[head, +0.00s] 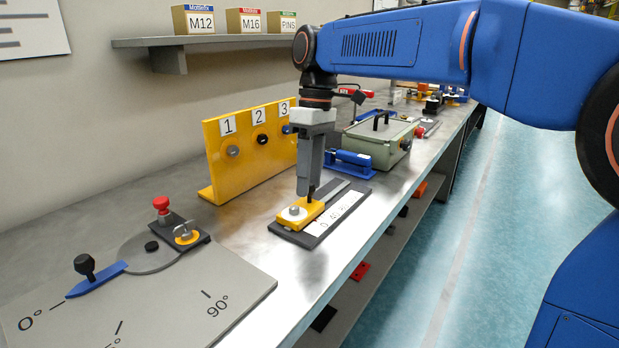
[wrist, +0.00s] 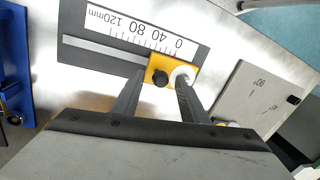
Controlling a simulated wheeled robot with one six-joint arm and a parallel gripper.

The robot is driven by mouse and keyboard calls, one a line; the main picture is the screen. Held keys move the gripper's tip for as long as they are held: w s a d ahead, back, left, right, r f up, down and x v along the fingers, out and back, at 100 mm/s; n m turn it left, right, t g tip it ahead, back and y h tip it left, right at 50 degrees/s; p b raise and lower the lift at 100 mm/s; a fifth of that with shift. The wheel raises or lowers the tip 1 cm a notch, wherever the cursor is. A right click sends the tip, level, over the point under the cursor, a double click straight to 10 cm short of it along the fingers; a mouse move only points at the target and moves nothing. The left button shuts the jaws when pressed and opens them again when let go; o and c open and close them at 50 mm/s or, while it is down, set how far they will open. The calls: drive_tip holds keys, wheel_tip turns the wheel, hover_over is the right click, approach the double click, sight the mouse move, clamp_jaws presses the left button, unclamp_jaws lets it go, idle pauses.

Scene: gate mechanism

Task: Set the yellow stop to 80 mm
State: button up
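The yellow stop (head: 313,208) sits on a dark base plate (head: 325,231) with a metal slide rail and a white scale. It also shows in the wrist view (wrist: 158,62), near the 0 end of the scale (wrist: 140,32), which is marked 0, 40, 80 and 120 mm. The stop carries a black knob (wrist: 160,78) and a pale round knob (head: 294,211). My gripper (wrist: 160,80) is open, its fingers apart with the black knob between them in the picture. In the head view my gripper (head: 309,192) points down over the stop. Contact and the exact reading cannot be told.
A yellow panel (head: 226,170) numbered 1 to 3 stands behind the slide. A blue device (head: 348,165) and a grey-green box (head: 372,150) lie beyond it. A grey angle plate (head: 180,293) with a blue pointer is at the front left. The bench's edge is at the right.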

clamp_jaws()
drive_tip(key=w+d, duration=0.1)
drive_tip(key=w, duration=0.1)
drive_tip(key=w+d, duration=0.4)
drive_tip(key=shift+w, duration=0.15)
unclamp_jaws()
drive_tip(key=shift+r, duration=0.1)
wheel_tip(320, 180, up, 12)
drive_tip(key=w, duration=0.2)
drive_tip(key=shift+d+f, duration=0.2)
drive_tip(key=shift+d, duration=0.25)
idle(0.3)
